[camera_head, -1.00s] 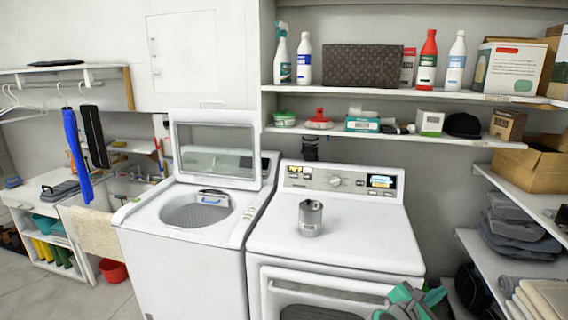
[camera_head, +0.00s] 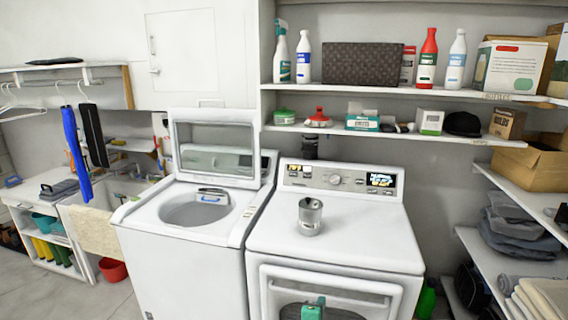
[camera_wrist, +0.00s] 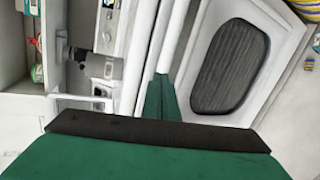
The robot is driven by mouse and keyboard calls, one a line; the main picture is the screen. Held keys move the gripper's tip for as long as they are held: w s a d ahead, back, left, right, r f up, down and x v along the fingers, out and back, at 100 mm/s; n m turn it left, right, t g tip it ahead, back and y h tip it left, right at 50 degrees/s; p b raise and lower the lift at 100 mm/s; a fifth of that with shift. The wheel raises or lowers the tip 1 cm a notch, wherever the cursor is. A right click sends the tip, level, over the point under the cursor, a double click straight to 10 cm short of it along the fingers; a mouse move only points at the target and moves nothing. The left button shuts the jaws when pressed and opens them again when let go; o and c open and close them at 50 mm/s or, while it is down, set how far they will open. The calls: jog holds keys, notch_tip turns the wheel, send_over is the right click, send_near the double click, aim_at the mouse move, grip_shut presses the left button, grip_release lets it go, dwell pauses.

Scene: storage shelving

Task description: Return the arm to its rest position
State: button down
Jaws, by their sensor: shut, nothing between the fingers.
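My gripper (camera_head: 314,308) shows at the bottom edge of the head view, in front of the dryer's door. Only a small green part of it is visible there; the rest of the arm is out of frame. In the wrist view the green fingers (camera_wrist: 161,88) are together, with nothing between them. They appear in front of the dryer front, beside its dark oval door window (camera_wrist: 230,66). I cannot tell the exact gap between the fingers and the door.
The white dryer (camera_head: 345,237) has a grey metal can (camera_head: 310,217) on top. An open-lidded washer (camera_head: 160,222) stands to its left. Shelves above hold bottles and boxes. Side shelves (camera_head: 500,245) on the right carry folded cloths. A green bottle (camera_head: 427,300) stands right of the dryer.

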jog(key=s+a+f+m+t+y, duration=0.1)
jog(key=s+a+f+m+y, duration=0.1)
jog(key=s+a, duration=0.35)
jog(key=s+a+f+m+t+y, duration=0.1)
jog(key=s+a+f+m, duration=0.15)
jog(key=a, duration=0.55)
jog(key=s+a+f+m+y, duration=0.1)
jog(key=s+a+f+m, duration=0.15)
jog(key=s, duration=0.35)
jog(key=s+a+f+m, duration=0.2)
jog(key=s+a+m, duration=0.1)
jog(key=s, duration=0.2)
jog(key=s+d+r+m, duration=0.1)
jog(key=s+d+m, duration=0.2)
jog(key=s, duration=1.3)
jog(key=s+d+r+m, duration=0.2)
jog(key=s+d, duration=0.3)
jog(key=s, duration=1.2)
jog(key=shift+m+y, duration=0.3)
jog(key=shift+m, duration=0.2)
jog(key=shift+f, duration=0.1)
